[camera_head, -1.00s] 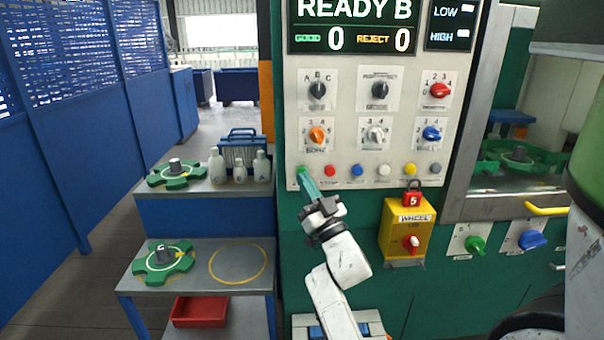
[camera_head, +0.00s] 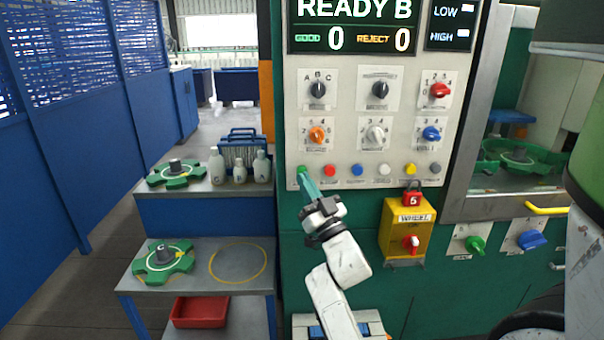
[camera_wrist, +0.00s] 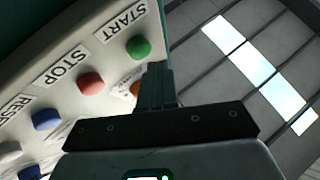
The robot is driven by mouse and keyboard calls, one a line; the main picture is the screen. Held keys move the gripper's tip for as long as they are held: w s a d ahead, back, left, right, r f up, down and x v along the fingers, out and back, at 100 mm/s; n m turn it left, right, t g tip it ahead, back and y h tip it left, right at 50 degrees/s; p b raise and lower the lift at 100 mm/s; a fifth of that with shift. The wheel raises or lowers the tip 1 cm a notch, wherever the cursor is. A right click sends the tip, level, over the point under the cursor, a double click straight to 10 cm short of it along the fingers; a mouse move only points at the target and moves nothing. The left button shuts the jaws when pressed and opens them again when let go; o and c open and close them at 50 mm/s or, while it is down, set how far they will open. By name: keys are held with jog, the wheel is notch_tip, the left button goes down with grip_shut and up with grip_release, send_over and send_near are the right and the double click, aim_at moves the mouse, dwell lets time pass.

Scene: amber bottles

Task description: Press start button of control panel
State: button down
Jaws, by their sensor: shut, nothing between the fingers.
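The control panel (camera_head: 345,105) stands upright in front of me. The green start button (camera_head: 302,168) is at the left end of its bottom button row. In the wrist view the green button (camera_wrist: 138,47) sits beside its START label (camera_wrist: 122,21). My gripper (camera_head: 305,179) is shut and empty, with its teal fingers pointing up at the green button. In the wrist view the fingertips (camera_wrist: 157,68) are just below and right of the button. I cannot tell whether they touch it. The display (camera_head: 352,25) reads READY B, with GOOD 0 and REJECT 0.
Red (camera_head: 330,170), blue (camera_head: 357,170), white, yellow and grey buttons continue the row to the right. Several knobs sit above. A yellow WHEEL box (camera_head: 405,235) with a red padlock hangs below right. Shelves (camera_head: 215,250) with green parts and bottles stand left.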

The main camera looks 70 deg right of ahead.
jog(key=shift+d, duration=0.1)
dwell(0.6)
jog(key=shift+w+d, duration=0.15)
jog(key=shift+d, duration=0.15)
